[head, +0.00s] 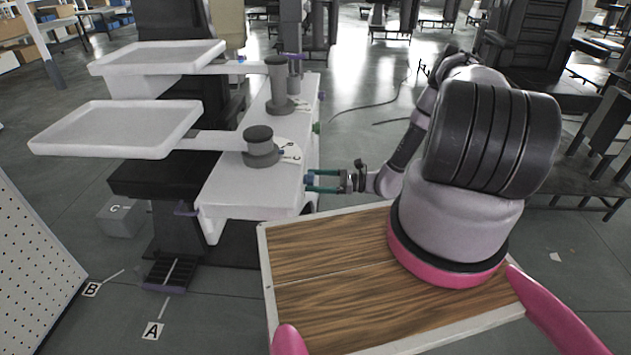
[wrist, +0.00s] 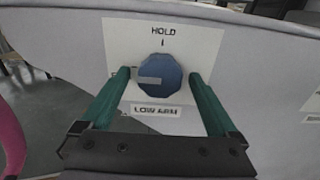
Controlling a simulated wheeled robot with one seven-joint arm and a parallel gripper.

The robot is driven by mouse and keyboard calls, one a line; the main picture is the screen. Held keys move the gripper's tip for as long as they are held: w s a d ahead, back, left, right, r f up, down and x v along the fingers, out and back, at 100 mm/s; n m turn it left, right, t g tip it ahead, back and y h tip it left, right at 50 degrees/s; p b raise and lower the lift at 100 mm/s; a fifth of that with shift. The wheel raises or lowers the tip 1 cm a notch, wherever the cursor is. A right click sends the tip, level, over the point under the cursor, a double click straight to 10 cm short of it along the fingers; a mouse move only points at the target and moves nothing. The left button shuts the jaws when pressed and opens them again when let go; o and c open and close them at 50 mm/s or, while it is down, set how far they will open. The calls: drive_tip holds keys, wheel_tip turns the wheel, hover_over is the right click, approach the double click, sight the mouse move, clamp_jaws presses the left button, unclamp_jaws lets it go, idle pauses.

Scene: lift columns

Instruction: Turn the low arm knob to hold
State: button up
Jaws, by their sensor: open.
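In the wrist view a blue many-sided knob (wrist: 160,77) sits on a white label plate (wrist: 118,38) reading HOLD above it and LOW ARM below it. A light grey bar on the knob points to the left, away from the HOLD mark at the top. My gripper (wrist: 165,85) is open, with one green finger left of the knob and one right of it. I cannot tell whether the fingers touch it. In the head view my gripper (head: 310,181) reaches the side of the white console (head: 240,190); the knob is hard to make out there.
Two white trays on arms, an upper one (head: 160,55) and a lower one (head: 115,127), extend left from dark-capped posts on the console. A grey box marked C (head: 122,217) stands on the floor.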

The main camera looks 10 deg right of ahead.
drive_tip(key=c, duration=1.3)
drive_tip(key=shift+m, duration=0.3)
drive_tip(key=shift+s+r+m, duration=0.1)
drive_tip(key=shift+s+m, duration=0.05)
drive_tip(key=shift+m, duration=8.45)
